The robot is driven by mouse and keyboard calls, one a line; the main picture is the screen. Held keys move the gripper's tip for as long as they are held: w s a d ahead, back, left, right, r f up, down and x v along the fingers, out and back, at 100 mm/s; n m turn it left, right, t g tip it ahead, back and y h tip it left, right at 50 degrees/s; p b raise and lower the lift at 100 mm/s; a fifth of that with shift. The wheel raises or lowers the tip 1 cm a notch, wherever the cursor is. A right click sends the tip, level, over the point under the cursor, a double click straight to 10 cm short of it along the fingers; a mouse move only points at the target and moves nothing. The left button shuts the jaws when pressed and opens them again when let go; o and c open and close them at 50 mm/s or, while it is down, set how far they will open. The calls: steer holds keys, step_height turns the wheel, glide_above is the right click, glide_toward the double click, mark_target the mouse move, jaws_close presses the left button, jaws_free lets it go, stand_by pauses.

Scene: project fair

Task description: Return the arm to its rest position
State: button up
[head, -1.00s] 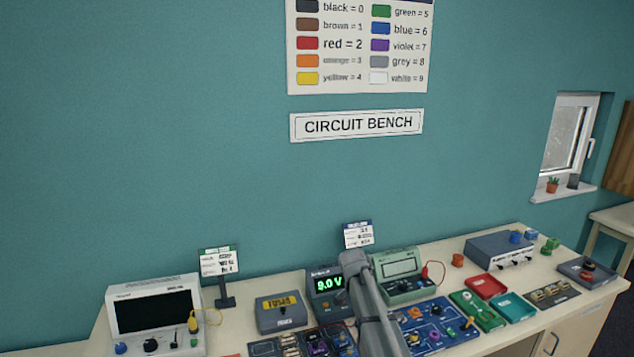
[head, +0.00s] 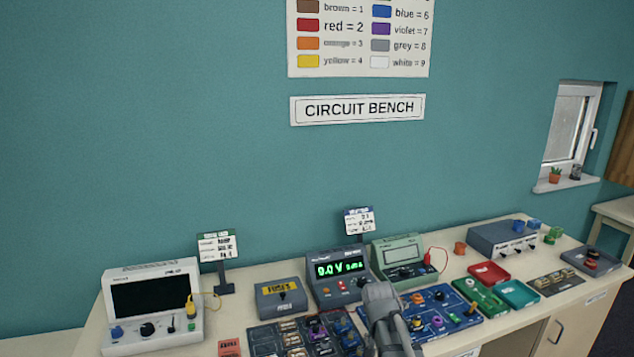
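A grey part of my arm (head: 385,318) rises from the bottom edge of the head view, right of the middle. It stands in front of the bench and covers the left edge of the blue circuit board (head: 438,317). Its rounded top is below the power supply (head: 340,277), whose green digits are lit. My gripper's fingers do not show, so what they hold cannot be seen.
The cream bench (head: 236,315) carries an oscilloscope (head: 151,300) at left, a fuse box (head: 281,298), a green meter (head: 398,260), red (head: 489,273) and teal (head: 517,293) trays, and a grey box (head: 502,240) at right. The teal wall is behind.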

steer(key=s+f+n+y+b, duration=0.1)
steer(key=s+f+n+b, duration=0.2)
steer(key=s, duration=0.8)
steer(key=shift+s+a+f+n+g+y, duration=0.2)
steer(key=shift+s+f+n+g+y, duration=0.15)
steer(key=shift+f+n, duration=0.35)
